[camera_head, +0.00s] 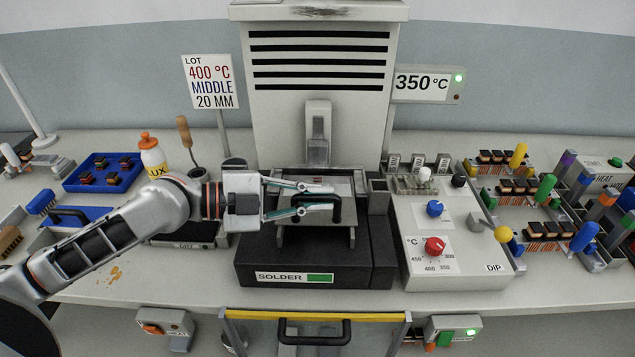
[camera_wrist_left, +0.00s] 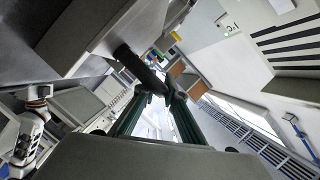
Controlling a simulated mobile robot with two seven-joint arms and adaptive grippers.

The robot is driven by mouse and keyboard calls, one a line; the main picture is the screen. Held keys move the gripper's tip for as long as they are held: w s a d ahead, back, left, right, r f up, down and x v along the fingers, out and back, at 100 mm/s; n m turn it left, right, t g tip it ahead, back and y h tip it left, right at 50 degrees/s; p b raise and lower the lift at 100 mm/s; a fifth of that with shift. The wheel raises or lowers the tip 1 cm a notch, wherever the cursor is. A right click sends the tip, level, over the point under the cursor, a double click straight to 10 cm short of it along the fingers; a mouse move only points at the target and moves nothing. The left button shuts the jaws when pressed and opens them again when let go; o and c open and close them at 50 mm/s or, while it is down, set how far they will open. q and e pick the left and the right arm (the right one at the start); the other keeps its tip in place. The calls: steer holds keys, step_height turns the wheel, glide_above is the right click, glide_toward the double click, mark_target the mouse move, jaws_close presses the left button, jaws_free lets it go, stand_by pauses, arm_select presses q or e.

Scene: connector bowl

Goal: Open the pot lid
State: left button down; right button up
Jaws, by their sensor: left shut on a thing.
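The solder pot (camera_head: 250,262) is a black block with a SOLDER label, in the middle of the bench. Its grey metal lid (camera_head: 318,233) shows on top of the block and carries a black bar handle (camera_head: 336,213). My left gripper (camera_head: 333,198) reaches in from the left, and its green-edged fingers are shut on this handle. The left wrist view shows the black handle (camera_wrist_left: 138,66) between the fingertips (camera_wrist_left: 158,97), with a grey slab beside it. The fingers and wrist hide part of the lid. My right gripper is not in view.
A tall vented housing (camera_head: 320,85) stands behind the pot. A control box (camera_head: 450,235) with red and blue knobs and a yellow-tipped lever stands to the right. A flux bottle (camera_head: 153,157) and a blue tray (camera_head: 104,172) are at the left.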

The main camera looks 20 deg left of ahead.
arm_select(q)
steer(key=shift+s+d, duration=0.15)
steer(key=shift+s, duration=0.65)
steer(key=c, duration=2.1)
jaws_free()
steer(key=shift+w, duration=0.2)
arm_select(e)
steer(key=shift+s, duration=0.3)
